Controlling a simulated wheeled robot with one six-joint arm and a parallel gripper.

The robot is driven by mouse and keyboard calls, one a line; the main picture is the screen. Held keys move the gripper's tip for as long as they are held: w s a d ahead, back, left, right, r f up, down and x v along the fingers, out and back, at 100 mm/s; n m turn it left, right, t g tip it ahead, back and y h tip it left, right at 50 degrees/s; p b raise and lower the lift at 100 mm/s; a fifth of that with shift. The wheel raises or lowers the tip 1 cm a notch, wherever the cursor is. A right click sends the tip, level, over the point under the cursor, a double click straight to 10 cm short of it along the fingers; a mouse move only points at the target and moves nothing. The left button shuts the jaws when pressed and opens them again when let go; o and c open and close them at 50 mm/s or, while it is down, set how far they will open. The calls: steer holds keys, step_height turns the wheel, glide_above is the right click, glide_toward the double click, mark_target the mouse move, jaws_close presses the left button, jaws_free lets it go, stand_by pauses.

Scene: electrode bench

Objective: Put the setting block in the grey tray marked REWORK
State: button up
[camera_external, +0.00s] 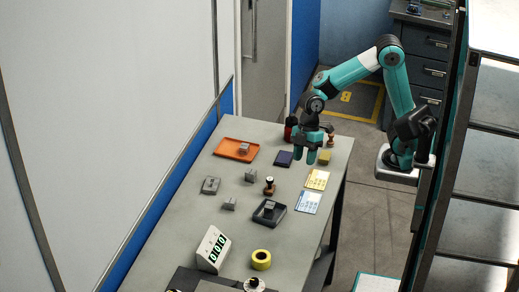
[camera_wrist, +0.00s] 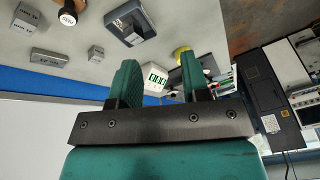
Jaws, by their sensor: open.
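A flat grey block (camera_external: 211,185), probably the setting block, lies on the bench left of centre. It also shows at the left of the wrist view (camera_wrist: 48,58), its lettering too small to read surely. A dark grey tray (camera_external: 284,218) stands nearer the front with a small grey block (camera_external: 269,207) in it. The tray shows at the top of the wrist view (camera_wrist: 114,16); I cannot read its marking. My gripper (camera_external: 304,156) is open and empty, above the far right of the bench, away from block and tray. Its fingers (camera_wrist: 160,83) are apart.
Two loose grey blocks (camera_external: 251,175) (camera_external: 230,203) and a stamp (camera_external: 269,186) stand between the flat block and tray. Cards (camera_external: 317,180), a display (camera_external: 213,249) and a yellow roll (camera_external: 261,260) are also on the bench.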

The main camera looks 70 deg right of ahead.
steer(key=s+d+r+m, duration=0.1)
steer(key=s+d+m, duration=0.2)
steer(key=s, duration=0.3)
steer(key=s+d+m, duration=0.3)
steer(key=s, duration=0.4)
steer(key=shift+s+r, duration=0.3)
steer(key=shift+r, duration=0.1)
